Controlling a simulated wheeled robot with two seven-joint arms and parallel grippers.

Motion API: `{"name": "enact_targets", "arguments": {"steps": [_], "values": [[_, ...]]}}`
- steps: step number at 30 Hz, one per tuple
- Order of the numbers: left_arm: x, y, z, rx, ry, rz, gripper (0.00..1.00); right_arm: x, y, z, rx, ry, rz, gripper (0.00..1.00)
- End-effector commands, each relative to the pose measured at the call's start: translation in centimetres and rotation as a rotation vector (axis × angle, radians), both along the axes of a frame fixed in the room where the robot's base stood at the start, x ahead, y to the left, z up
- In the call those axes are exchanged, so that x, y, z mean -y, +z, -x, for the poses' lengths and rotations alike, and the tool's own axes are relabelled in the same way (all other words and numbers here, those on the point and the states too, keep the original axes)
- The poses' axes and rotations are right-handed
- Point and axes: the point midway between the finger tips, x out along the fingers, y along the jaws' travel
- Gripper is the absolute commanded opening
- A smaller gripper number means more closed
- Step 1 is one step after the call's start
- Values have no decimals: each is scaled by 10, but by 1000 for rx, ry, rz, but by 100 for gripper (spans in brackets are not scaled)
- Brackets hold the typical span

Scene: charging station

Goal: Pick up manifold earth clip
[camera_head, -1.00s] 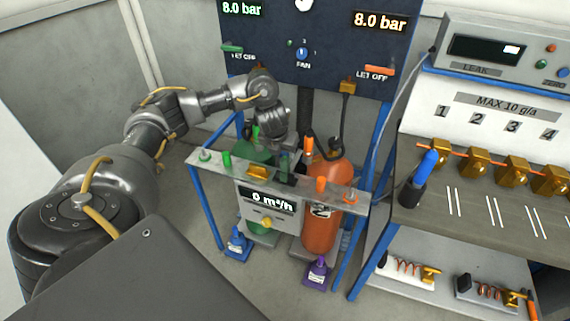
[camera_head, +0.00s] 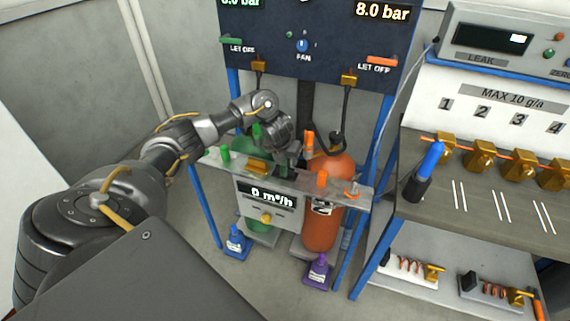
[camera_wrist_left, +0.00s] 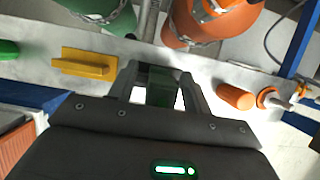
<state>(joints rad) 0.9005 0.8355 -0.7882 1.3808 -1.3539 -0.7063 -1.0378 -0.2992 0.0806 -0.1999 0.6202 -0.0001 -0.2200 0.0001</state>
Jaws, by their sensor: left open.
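The grey manifold bar (camera_head: 335,188) spans the front of the gas cylinders. My left gripper (camera_head: 286,168) is low over the middle of the bar. In the wrist view its fingers (camera_wrist_left: 164,84) are open, one on each side of a dark green upright piece (camera_wrist_left: 162,92); I cannot tell whether they touch it. Along the bar sit a yellow block (camera_wrist_left: 84,64), an orange knob (camera_wrist_left: 236,97) and an orange ring with a metal pin (camera_wrist_left: 272,98). No label shows which piece is the earth clip. My right gripper is not in view.
Behind the bar stand a green cylinder (camera_head: 250,148) and an orange cylinder (camera_head: 322,232). A dark gauge panel (camera_head: 330,45) rises behind them. At the right is a bench (camera_head: 480,205) with several brass fittings and a blue-handled tool (camera_head: 430,160). Floor left of the stand is clear.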

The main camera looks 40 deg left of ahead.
Motion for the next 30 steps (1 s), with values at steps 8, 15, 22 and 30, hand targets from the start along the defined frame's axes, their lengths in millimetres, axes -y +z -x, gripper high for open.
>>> {"name": "enact_targets", "arguments": {"steps": [8,15,22,30], "values": [[0,0,0,1,-1,-1,40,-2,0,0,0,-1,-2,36],[0,0,0,1,0,0,8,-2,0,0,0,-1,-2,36],[0,0,0,1,0,0,0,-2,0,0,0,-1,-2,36],[0,12,-2,5,0,-1,0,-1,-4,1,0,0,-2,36]]}}
